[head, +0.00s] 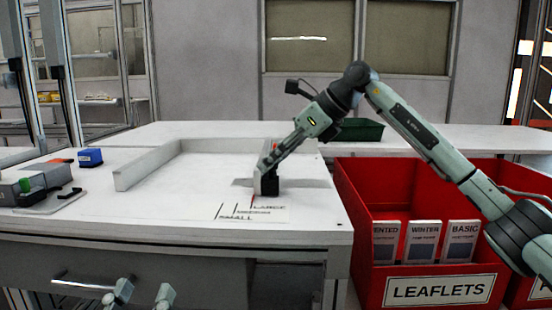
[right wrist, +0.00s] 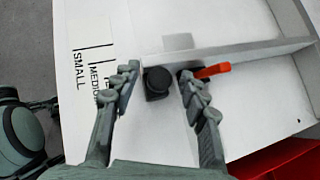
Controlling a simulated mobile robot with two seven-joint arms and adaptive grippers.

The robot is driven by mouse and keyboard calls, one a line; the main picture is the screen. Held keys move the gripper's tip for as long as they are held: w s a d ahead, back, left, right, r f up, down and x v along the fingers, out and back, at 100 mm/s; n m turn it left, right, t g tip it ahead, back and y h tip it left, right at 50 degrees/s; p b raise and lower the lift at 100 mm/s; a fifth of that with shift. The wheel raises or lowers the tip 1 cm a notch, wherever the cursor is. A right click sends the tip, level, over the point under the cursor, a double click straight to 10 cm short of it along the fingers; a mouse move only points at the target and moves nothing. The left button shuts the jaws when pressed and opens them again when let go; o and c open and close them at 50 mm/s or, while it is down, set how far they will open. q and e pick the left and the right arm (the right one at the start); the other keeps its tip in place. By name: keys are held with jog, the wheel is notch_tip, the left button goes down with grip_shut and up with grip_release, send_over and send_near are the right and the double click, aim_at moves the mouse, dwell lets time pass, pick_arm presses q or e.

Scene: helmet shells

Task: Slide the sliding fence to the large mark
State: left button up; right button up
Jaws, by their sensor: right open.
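The sliding fence (right wrist: 225,55) is a grey bar across the white board, with a black knob (right wrist: 157,82) at its near end and a red lever (right wrist: 212,71) beside it. In the head view the fence (head: 257,181) stands at the board's right part, near the LARGE label (head: 268,208). In the right wrist view the large mark is partly hidden by a finger. My right gripper (right wrist: 157,72) is open, with a finger on either side of the knob; contact is unclear. My left gripper (head: 143,294) is open and empty, low in front of the table.
A fixed L-shaped rail (head: 148,168) borders the board. A blue box (head: 90,157) and a grey device (head: 35,184) are at the table's left. Red leaflet bins (head: 352,225) stand right of the table. A drawer handle (head: 90,284) is near my left gripper.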

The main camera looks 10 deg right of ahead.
jog(key=v, duration=1.2)
